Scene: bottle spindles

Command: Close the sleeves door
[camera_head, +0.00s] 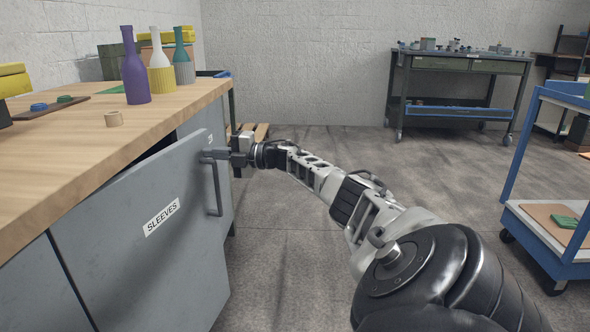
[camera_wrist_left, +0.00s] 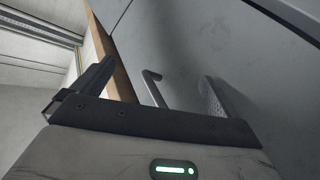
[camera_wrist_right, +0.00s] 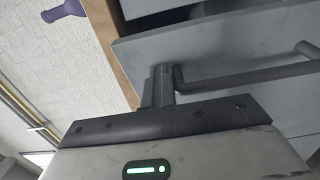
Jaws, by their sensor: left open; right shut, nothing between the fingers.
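The sleeves door (camera_head: 130,235) is a grey cabinet panel with a white SLEEVES label (camera_head: 162,217) under the wooden worktop. It stands ajar, with its far right edge out from the cabinet. Its grey bar handle (camera_head: 215,190) is near that edge and also shows in the right wrist view (camera_wrist_right: 245,79). My right gripper (camera_head: 208,155) is shut and empty at the upper end of the handle; its fingertips (camera_wrist_right: 161,70) are close beside the bar, and I cannot tell if they touch. My left gripper (camera_wrist_left: 158,72) is open and empty, facing grey panels with a handle (camera_wrist_left: 154,88); it is outside the head view.
A blue cart (camera_head: 540,235) stands at the right and a workbench (camera_head: 455,75) at the back. The floor (camera_head: 290,260) beside the door is clear except for my right arm.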

